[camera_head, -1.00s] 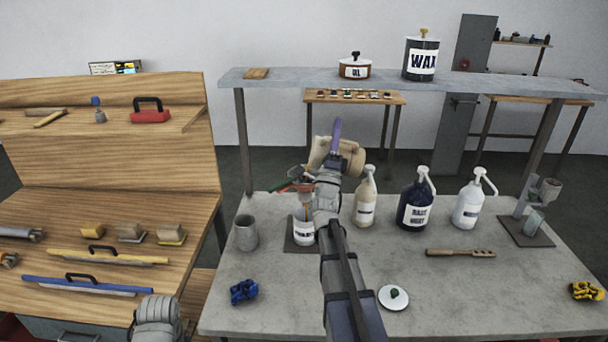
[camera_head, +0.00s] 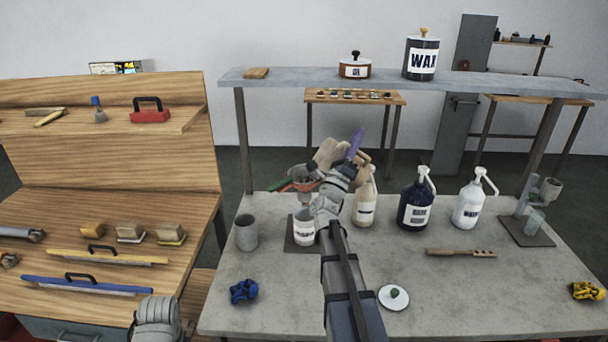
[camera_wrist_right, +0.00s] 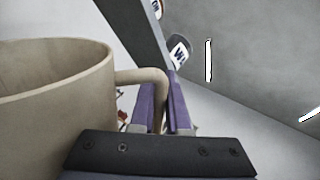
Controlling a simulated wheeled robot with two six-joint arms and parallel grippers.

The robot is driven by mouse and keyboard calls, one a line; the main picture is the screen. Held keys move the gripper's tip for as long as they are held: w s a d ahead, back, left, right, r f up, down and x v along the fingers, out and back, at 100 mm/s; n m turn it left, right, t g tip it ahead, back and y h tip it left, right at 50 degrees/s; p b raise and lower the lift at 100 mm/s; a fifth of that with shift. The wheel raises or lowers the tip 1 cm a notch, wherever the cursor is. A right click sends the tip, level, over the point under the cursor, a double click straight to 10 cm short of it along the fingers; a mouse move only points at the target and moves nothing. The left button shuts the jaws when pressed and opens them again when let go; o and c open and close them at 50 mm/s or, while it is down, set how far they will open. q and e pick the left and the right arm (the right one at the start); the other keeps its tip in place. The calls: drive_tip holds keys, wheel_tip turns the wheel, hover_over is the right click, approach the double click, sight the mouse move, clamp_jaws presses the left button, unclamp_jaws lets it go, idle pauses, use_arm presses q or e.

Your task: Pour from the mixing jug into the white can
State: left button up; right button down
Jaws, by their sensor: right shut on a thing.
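The mixing jug (camera_head: 328,153) is beige with a looped handle. In the head view it is held strongly tilted, above and slightly right of the white can (camera_head: 304,238). My right gripper (camera_head: 355,145) is shut on the jug's handle; its purple fingers (camera_wrist_right: 172,105) and the jug's side (camera_wrist_right: 60,110) also show in the right wrist view. The can has a dark-lettered label and stands on a dark plate. The jug's contents and any stream are not visible. My left gripper is out of view.
A grey cup (camera_head: 246,232) stands left of the can. Beige (camera_head: 365,205), dark (camera_head: 415,205) and white (camera_head: 468,205) pump bottles stand to the right. A blue cloth (camera_head: 243,291) and a lid (camera_head: 394,297) lie in front. A shelf (camera_head: 300,80) spans the back.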

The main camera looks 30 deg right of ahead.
drive_tip(key=shift+s+d+f+m+g+p, duration=0.15)
drive_tip(key=shift+d+m+g+p, duration=0.2)
drive_tip(key=shift+m+g, duration=0.2)
drive_tip(key=shift+s+d+f+m+g+p, duration=0.1)
drive_tip(key=shift+s+d+m+g+p, duration=0.15)
drive_tip(key=shift+m+g, duration=0.3)
drive_tip(key=shift+s+d+f+m+g+y+p, duration=0.2)
drive_tip(key=shift+d+m+g+p, duration=0.15)
drive_tip(key=shift+m, duration=0.25)
drive_tip(key=shift+s+d+f+m+g+y+p, duration=0.1)
drive_tip(key=shift+d+m+g+y+p, duration=0.1)
drive_tip(key=shift+m+g+p, duration=0.3)
drive_tip(key=s+d+f+m+g+y+b, duration=0.1)
drive_tip(key=d+f+m+y, duration=0.1)
drive_tip(key=f, duration=0.4)
drive_tip(key=s+d+f+m+g+y+b, duration=0.1)
drive_tip(key=s+d+f+m+y+b, duration=0.1)
drive_tip(key=f+m, duration=0.3)
wheel_tip(320, 180, down, 2)
drive_tip(key=shift+d+y, duration=0.3)
drive_tip(key=shift+d, duration=0.45)
drive_tip(key=shift+g, duration=0.25)
